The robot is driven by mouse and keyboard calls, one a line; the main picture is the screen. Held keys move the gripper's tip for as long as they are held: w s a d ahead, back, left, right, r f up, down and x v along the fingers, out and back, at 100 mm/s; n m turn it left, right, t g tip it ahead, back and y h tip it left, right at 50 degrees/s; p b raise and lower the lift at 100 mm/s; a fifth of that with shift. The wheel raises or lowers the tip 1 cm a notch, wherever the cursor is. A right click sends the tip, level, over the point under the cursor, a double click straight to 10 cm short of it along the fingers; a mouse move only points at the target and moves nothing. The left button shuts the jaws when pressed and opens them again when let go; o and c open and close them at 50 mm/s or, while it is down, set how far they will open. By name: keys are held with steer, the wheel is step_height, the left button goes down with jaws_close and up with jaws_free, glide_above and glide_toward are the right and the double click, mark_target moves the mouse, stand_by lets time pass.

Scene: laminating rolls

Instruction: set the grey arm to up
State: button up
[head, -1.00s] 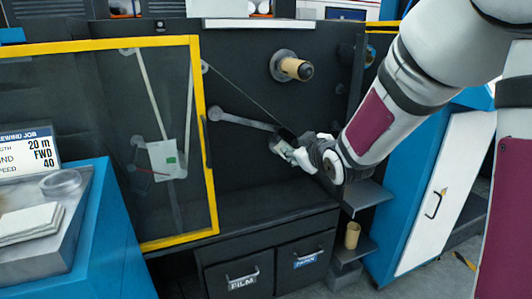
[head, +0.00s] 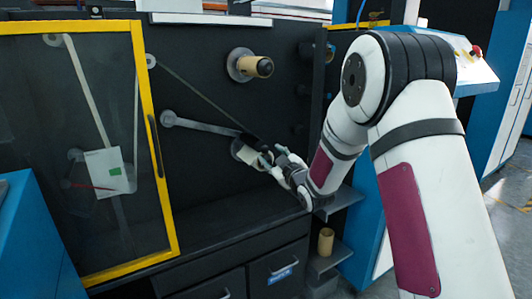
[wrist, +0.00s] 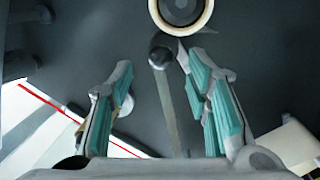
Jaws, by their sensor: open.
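The grey arm (head: 203,125) runs from a round pivot at its left end across the dark machine panel, sloping slightly down to the right. Its right end is close to my gripper (head: 268,160) and a pale roll (head: 247,152), and is partly hidden there. In the wrist view, my gripper (wrist: 160,88) is open, with teal-padded fingers spread apart. A grey bar with a black knob (wrist: 161,56) at its end lies between the fingers, seemingly the grey arm. I see no contact with either finger.
A tan core on a spindle (head: 258,67) sticks out above the grey arm. A yellow-framed clear door (head: 150,130) is at the left. Drawers (head: 280,270) are below, and a small shelf with a tan core (head: 325,241) is at lower right.

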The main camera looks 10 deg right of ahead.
mark_target(267, 151)
steer(key=w, duration=0.3)
steer(key=w+a, duration=0.1)
steer(key=w, duration=0.2)
steer(key=shift+a+b, duration=0.15)
steer(key=shift+b, duration=0.2)
jaws_close()
